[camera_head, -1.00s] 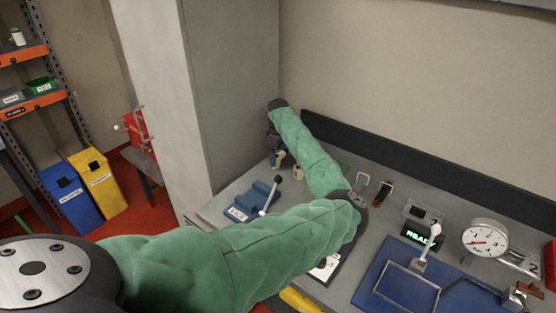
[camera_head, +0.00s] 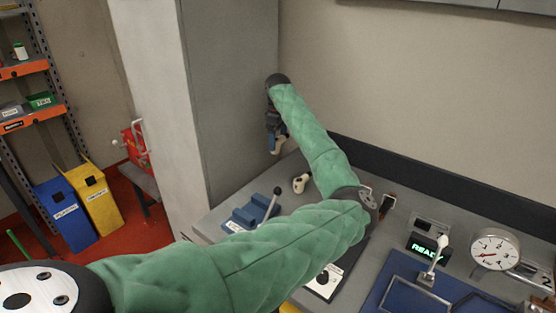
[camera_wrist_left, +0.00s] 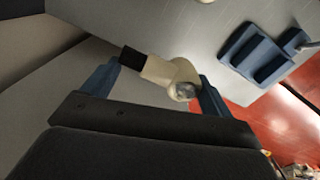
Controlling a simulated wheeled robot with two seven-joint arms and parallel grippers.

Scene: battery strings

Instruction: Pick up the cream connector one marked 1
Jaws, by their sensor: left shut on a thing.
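My left gripper (camera_head: 274,136) is shut on a cream connector (camera_wrist_left: 173,74) with a black end. The connector lies crosswise between the blue fingers in the left wrist view, where the gripper (camera_wrist_left: 158,84) also shows. In the head view the held connector (camera_head: 279,145) is a small pale piece below the fingers, above the bench's back left corner. I cannot read a number on it. A second cream connector (camera_head: 300,183) with a dark end lies on the grey bench, to the right of and below the gripper. My right gripper is not in view.
A blue holder (camera_head: 250,213) with a lever stands on the bench's left part. A tall grey cabinet (camera_head: 230,90) rises close to the left of my gripper. A dial gauge (camera_head: 494,249), a lit display (camera_head: 425,247) and a blue board (camera_head: 385,292) are at right.

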